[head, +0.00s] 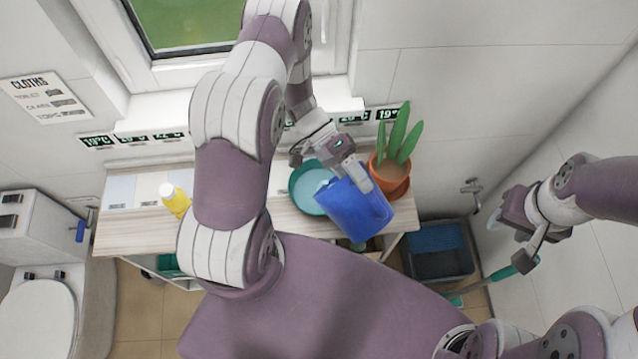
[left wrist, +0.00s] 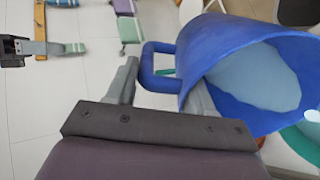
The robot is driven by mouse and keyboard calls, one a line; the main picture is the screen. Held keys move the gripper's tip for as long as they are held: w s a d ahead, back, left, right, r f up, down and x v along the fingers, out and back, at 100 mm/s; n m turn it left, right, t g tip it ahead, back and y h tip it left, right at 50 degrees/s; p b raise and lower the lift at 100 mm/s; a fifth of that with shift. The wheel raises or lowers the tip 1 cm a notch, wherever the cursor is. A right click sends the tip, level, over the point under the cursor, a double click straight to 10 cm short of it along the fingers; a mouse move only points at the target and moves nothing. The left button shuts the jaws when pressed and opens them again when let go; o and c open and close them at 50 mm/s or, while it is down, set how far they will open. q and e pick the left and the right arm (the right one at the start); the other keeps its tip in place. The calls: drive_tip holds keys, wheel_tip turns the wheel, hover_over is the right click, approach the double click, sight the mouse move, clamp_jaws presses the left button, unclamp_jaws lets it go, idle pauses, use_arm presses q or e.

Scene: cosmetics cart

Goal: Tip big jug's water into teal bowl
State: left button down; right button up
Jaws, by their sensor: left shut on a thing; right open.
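The big blue jug (head: 355,210) is held tilted above the wooden top, overlapping the right side of the teal bowl (head: 295,190) in the head view. My left gripper (head: 350,178) is shut on the jug at its handle (left wrist: 150,62). The left wrist view looks into the jug's mouth (left wrist: 245,75), where a pale grey-blue water surface shows. The bowl's edge shows at the right of that view (left wrist: 300,148). The bowl's inside looks paler teal; I cannot tell how much water it holds. My right gripper (head: 518,240) is open, away to the right.
A potted plant (head: 392,172) in an orange pot stands close right of the jug. A yellow bottle (head: 174,198) stands on the wooden top (head: 130,228) at left. A dark blue bin (head: 438,250) is on the floor at right. The window wall is behind.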

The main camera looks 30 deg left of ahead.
use_arm(q)
drive_tip(key=shift+w+a+r+h, duration=0.25)
drive_tip(key=shift+a+r+h, duration=0.05)
drive_tip(key=shift+a+h, duration=0.25)
idle(0.6)
drive_tip(key=shift+a+r+g, duration=0.15)
drive_tip(key=shift+g, duration=0.15)
drive_tip(key=shift+b, duration=0.3)
drive_tip(key=shift+w+a, duration=0.15)
drive_tip(key=shift+a, duration=0.05)
drive_tip(key=shift+w+a+r+h, duration=0.15)
drive_tip(key=shift+a+h, duration=0.2)
drive_tip(key=shift+a, duration=0.05)
drive_tip(key=shift+w+a+b, duration=0.1)
drive_tip(key=shift+a+b, duration=0.1)
drive_tip(key=shift+b, duration=0.25)
drive_tip(key=shift+w+a+r+h+b, duration=0.15)
drive_tip(key=shift+a+b, duration=0.1)
drive_tip(key=shift+a, duration=0.15)
drive_tip(key=shift+w+a+r+h+b, duration=0.1)
drive_tip(key=shift+w+a+h+b, duration=0.1)
drive_tip(key=shift+a, duration=0.2)
drive_tip(key=shift+a+r+g, duration=0.1)
drive_tip(key=shift+a+g, duration=0.2)
drive_tip(key=shift+g, duration=0.1)
